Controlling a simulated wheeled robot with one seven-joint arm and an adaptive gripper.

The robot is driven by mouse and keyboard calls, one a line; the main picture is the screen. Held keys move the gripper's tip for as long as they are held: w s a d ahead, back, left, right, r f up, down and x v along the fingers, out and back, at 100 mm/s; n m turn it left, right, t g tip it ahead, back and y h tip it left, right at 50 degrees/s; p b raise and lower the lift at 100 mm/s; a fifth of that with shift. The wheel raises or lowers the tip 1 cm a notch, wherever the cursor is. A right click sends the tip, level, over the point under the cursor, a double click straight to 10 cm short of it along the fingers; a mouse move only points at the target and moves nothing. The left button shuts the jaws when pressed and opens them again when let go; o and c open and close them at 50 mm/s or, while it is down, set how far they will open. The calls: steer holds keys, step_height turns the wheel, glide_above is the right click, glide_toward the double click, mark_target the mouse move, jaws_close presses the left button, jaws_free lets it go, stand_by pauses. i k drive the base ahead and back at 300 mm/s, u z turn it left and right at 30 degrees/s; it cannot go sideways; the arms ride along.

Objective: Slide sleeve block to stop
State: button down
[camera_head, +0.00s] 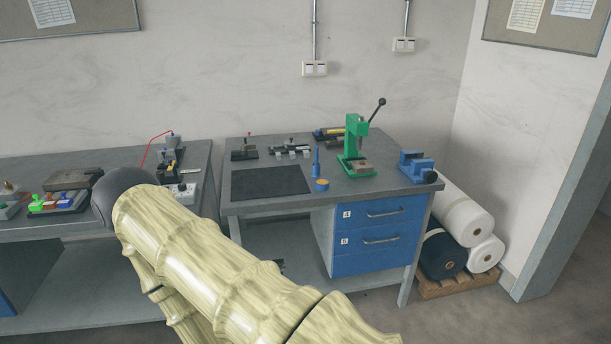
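I cannot tell for certain which thing is the sleeve block. A dark fixture with several small light grey blocks (292,150) lies at the back of the right workbench. A green lever press (354,140) stands to its right, with a small brownish block (361,166) at its base. No stop can be made out at this size. My pale, wood-grained arm crosses the lower middle of the view, ending in a dark rounded joint at the left bench. My gripper is not visible.
The right workbench (290,202) also bears a dark mat (268,181), a blue bottle (316,162), a blue and orange roll (322,185) and a blue vise (417,166). The left bench (75,228) holds trays and tools. Fabric rolls (460,222) lie on a pallet at right.

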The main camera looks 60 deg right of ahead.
mark_target(368, 167)
steer(key=z, duration=0.05)
steer(key=i, duration=1.7)
steer(key=z, duration=1.9)
steer(key=i, duration=0.7)
steer(key=z, duration=0.75)
